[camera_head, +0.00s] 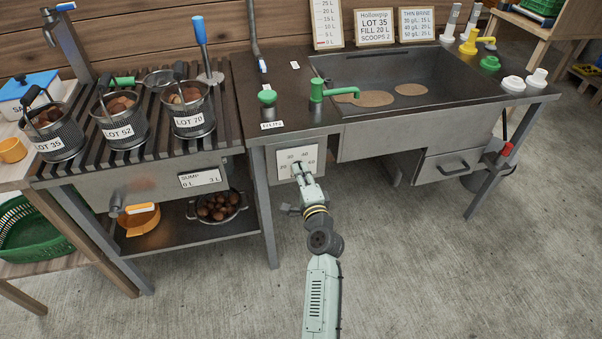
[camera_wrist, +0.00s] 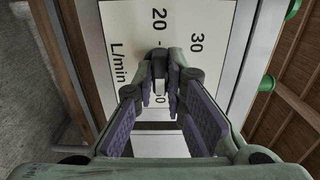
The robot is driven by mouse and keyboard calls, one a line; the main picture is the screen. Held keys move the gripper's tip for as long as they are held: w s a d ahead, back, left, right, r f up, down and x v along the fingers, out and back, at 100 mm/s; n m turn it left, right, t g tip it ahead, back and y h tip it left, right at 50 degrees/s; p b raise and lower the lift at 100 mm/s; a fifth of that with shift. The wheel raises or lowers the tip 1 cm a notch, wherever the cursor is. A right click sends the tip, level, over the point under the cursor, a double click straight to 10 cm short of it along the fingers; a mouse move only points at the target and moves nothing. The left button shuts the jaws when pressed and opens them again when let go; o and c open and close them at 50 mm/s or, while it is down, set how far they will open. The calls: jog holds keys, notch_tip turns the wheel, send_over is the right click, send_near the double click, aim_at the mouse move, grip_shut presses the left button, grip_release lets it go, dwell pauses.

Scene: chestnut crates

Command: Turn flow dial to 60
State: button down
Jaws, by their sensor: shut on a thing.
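The flow dial's white plate (camera_head: 284,163) is on the front of the metal bench, below the left end of the sink. Its small numbers are hard to read in the head view. In the wrist view the plate (camera_wrist: 210,45) shows 20, 30 and L/min. My gripper (camera_head: 299,169) is at the plate, its fingers closed on the dial's knob. In the wrist view my gripper's fingers (camera_wrist: 163,85) are close together around the dark knob (camera_wrist: 158,54). The fingers hide most of the knob and part of the scale, so the pointer's setting cannot be read.
A green tap (camera_head: 317,92) and a green knob (camera_head: 267,96) stand on the bench above the dial. The sink (camera_head: 440,65) is to the right. Labelled baskets (camera_head: 190,105) stand on the slatted rack to the left. The floor in front is clear.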

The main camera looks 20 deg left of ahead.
jog(key=c, duration=1.6)
grip_release()
jog(key=shift+c, duration=0.2)
jog(key=v, duration=0.7)
jog(key=shift+s+d, duration=0.2)
jog(key=shift+s, duration=0.05)
